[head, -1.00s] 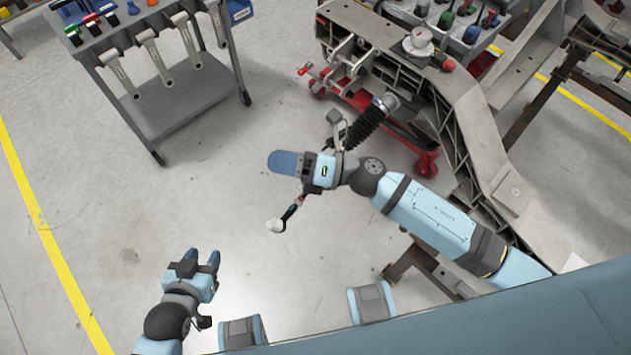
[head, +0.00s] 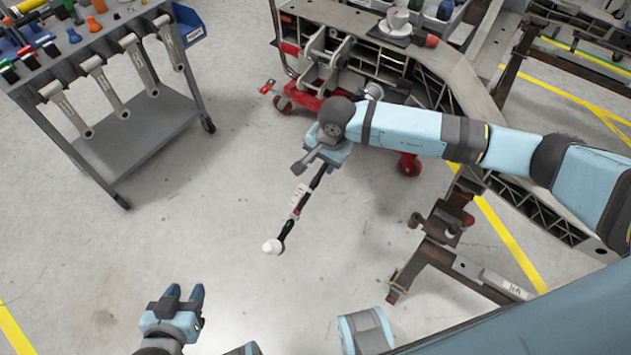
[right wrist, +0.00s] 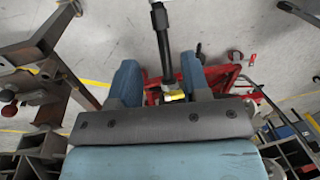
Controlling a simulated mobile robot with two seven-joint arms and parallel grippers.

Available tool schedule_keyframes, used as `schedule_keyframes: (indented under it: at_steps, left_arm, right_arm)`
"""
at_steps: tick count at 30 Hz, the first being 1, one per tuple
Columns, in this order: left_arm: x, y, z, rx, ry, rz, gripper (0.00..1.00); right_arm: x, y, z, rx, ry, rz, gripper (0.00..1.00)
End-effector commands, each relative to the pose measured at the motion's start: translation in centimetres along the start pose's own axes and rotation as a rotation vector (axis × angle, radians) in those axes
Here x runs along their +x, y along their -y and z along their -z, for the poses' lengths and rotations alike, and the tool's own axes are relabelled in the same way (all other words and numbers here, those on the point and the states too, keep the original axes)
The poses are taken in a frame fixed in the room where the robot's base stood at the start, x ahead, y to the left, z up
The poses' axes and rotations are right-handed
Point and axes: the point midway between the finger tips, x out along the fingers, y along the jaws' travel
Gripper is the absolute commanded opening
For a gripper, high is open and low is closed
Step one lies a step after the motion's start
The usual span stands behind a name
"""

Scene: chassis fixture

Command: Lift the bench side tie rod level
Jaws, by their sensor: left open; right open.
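The tie rod is a thin black rod (head: 316,182) with a white-and-red tag and a white rounded outer end (head: 272,247). In the head view it runs from the chassis fixture (head: 450,75) down and left over open floor. My right wrist hides its inner part. My right gripper (right wrist: 160,76) is open, with a blue finger on each side of the dark rod (right wrist: 161,40) in the right wrist view. I cannot tell whether a finger touches it. My left gripper (head: 185,294) is open and empty at the lower left, away from the rod.
A grey tool cart (head: 150,130) with hanging metal links stands at the upper left. A red wheeled stand (head: 408,165) is under the fixture. A rusty steel stand (head: 437,240) is at the right, below my right arm. The floor between cart and rod is clear.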

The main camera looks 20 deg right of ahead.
Motion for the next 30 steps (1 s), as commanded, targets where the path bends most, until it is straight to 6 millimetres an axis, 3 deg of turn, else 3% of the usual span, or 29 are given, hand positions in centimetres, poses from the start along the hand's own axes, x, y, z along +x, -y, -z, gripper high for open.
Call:
schedule_keyframes:
  at_steps: [6, 13, 18, 27, 30]
  left_arm:
    - [0.3, -0.1, -0.5, -0.005, -0.004, -0.003, 0.43]
    - [0.5, -0.1, -0.6, -0.007, -0.01, -0.006, 0.43]
    - [0.4, -0.1, -0.3, -0.007, -0.016, -0.008, 0.43]
    - [0.2, -0.1, 0.0, -0.007, -0.022, -0.009, 0.43]
    - [0.3, -0.1, 0.0, -0.007, -0.022, -0.009, 0.43]
  right_arm:
    - [5.2, -0.1, -0.2, 0.003, 0.004, -0.003, 0.43]
    - [8.8, 0.0, -0.2, 0.003, 0.005, 0.001, 0.43]
    - [9.9, 0.0, -0.1, 0.002, 0.003, 0.001, 0.43]
    - [10.1, 0.0, -0.1, 0.002, 0.003, 0.002, 0.43]
    - [10.1, 0.0, -0.1, 0.002, 0.003, 0.002, 0.22]
